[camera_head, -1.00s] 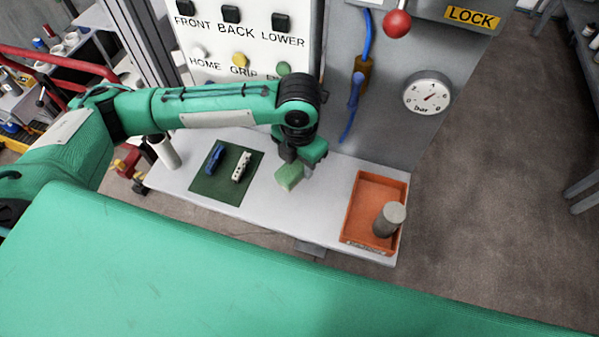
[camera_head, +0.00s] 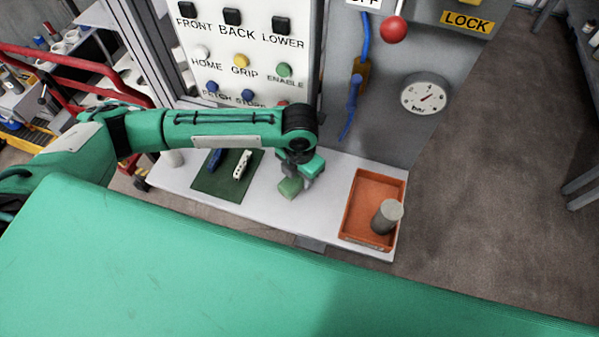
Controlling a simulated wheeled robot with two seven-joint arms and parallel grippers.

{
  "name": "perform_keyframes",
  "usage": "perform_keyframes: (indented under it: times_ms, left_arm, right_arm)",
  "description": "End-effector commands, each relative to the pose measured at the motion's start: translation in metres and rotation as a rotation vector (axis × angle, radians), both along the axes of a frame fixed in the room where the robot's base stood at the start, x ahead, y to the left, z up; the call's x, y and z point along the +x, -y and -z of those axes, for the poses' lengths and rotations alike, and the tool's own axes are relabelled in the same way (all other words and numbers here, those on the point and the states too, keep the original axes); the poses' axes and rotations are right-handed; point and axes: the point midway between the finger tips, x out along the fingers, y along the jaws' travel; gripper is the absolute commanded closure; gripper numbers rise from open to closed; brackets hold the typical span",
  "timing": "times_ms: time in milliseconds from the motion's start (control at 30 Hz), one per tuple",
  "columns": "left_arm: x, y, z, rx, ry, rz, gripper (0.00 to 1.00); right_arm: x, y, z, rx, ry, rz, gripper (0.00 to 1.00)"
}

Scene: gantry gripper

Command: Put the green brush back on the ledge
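The green brush (camera_head: 290,187) shows as a pale green block under the end of my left arm, over the middle of the white ledge (camera_head: 268,197). My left gripper (camera_head: 297,172) points down and is shut on the brush; its fingertips are largely hidden by the wrist. The brush is tilted in the picture, and I cannot tell whether its underside touches the ledge. My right gripper is out of view.
A dark green mat (camera_head: 217,187) with a blue item (camera_head: 215,159) and a white item (camera_head: 242,165) lies left. An orange tray (camera_head: 355,222) holding a grey cylinder (camera_head: 385,217) sits right. A button panel (camera_head: 215,65) and gauge (camera_head: 425,94) stand behind.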

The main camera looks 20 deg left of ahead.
Motion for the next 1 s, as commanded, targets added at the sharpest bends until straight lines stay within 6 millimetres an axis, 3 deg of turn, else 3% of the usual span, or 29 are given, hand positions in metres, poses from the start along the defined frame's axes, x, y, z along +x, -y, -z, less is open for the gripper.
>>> perform_keyframes:
  times_ms: [33,100,467,567,1000]
  left_arm:
    - [0.000,0.000,0.000,0.000,0.000,0.000,0.50]
    - [0.000,0.000,0.000,0.000,0.000,0.000,0.38]
    - [0.000,0.000,-0.005,-0.002,0.001,0.000,0.38]
    - [0.001,0.000,-0.017,-0.002,0.004,0.000,0.38]
    - [0.001,0.001,-0.105,-0.002,0.004,0.001,0.38]
  right_arm:
    - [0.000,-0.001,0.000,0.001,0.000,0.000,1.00]
    - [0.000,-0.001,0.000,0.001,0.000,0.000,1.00]
    - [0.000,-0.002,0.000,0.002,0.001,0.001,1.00]
    - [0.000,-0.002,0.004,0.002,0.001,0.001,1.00]
    - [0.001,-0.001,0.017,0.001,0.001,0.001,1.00]
